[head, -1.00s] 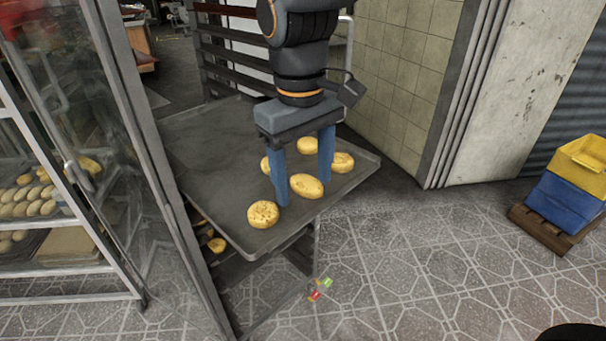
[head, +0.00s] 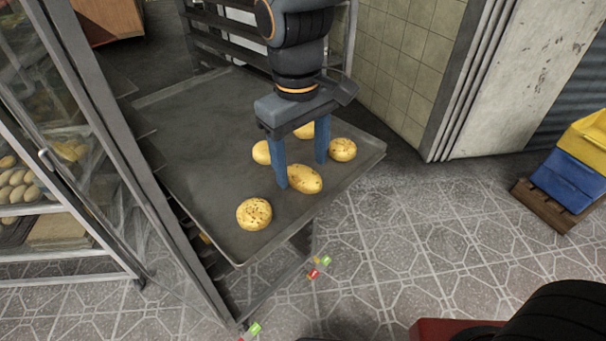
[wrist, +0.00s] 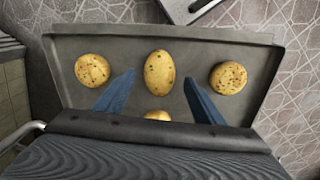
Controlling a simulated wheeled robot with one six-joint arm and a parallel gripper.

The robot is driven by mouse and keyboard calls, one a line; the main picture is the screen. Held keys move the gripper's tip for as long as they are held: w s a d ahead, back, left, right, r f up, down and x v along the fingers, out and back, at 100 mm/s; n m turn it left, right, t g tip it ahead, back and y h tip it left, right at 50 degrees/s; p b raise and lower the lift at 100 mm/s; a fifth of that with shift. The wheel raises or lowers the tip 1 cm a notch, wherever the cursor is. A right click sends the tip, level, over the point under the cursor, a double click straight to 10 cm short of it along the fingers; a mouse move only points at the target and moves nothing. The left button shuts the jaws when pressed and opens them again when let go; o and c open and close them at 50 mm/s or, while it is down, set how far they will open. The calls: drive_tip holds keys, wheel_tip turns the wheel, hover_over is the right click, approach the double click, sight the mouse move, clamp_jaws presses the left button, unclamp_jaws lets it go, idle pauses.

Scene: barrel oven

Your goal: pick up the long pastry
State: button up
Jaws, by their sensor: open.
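The long pastry (head: 305,179) is an oval, golden, speckled piece on the dark metal tray (head: 190,130). It also shows in the wrist view (wrist: 159,72), at the tray's middle, just beyond the fingertips. My gripper (head: 302,174) points down over the tray, open, its two blue fingers apart. In the wrist view my gripper (wrist: 158,80) has one finger on each side of the pastry's line, with nothing held. The left finger in the head view overlaps the pastry's left end; I cannot tell whether they touch.
Round pastries lie around it: one in front (head: 254,214), one at right (head: 342,149), one behind the left finger (head: 262,152) and one farther back (head: 304,131). A glass-doored cabinet (head: 75,130) stands left. The tray's back left is bare.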

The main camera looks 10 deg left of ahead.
wheel_tip(320, 180, down, 2)
drive_tip(key=shift+f, duration=0.1)
drive_tip(key=c, duration=1.2)
